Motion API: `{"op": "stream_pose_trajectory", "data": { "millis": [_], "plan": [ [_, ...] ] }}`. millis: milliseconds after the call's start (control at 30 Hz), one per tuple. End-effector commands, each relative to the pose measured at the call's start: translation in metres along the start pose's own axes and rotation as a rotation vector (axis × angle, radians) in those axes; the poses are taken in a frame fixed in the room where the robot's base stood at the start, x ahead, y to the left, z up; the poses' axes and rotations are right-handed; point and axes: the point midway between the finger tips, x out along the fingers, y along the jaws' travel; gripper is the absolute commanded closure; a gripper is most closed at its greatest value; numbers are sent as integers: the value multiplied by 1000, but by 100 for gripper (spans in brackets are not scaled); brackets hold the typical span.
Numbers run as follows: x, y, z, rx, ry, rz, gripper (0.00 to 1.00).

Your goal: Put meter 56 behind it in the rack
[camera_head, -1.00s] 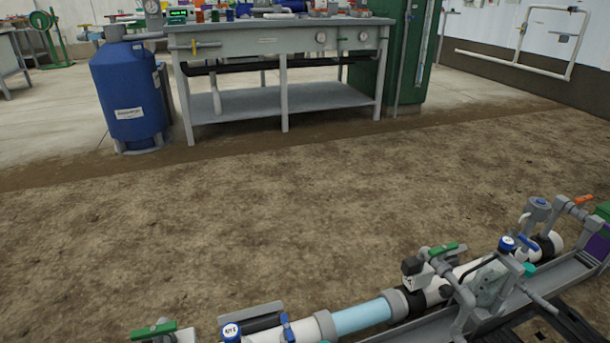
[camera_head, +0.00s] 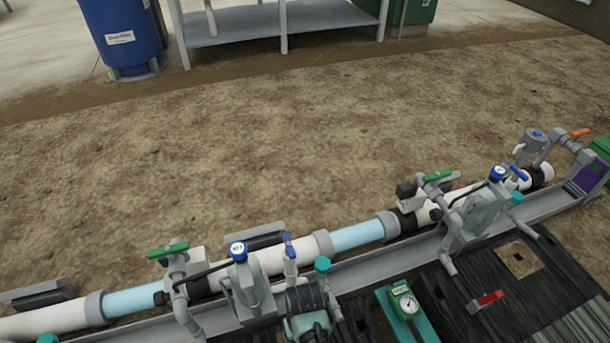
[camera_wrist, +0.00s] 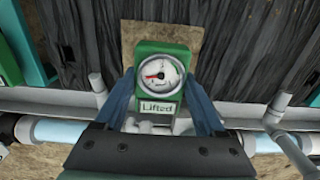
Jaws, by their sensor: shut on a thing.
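My gripper (camera_wrist: 161,92) has its two blue fingers on either side of a green meter (camera_wrist: 180,49) in the wrist view and is shut on it. The meter has a round white dial with a red needle and a label reading "Lifted". No number 56 can be read on it. A tan square patch (camera_wrist: 130,34) of the dark slatted board shows behind it. Another green meter (camera_head: 403,300) with a dial stands by a teal piece on the board in the head view. I cannot tell which part is the rack.
White and light-blue pipe (camera_head: 358,236) runs across beyond the dark board (camera_head: 465,290), with valves and blue-capped fittings standing up from it. A red-handled valve (camera_head: 487,299) stands on the board. Open soil (camera_head: 280,150) lies beyond.

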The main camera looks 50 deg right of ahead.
Motion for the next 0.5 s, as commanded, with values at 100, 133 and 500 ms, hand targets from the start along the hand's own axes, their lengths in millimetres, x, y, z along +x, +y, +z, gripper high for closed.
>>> {"op": "stream_pose_trajectory", "data": {
  "millis": [100,133,500],
  "plan": [
    [-12,0,0,0,0,0,89],
    [-14,0,0,0,0,0,89],
    [-37,0,0,0,0,0,89]
  ]
}}
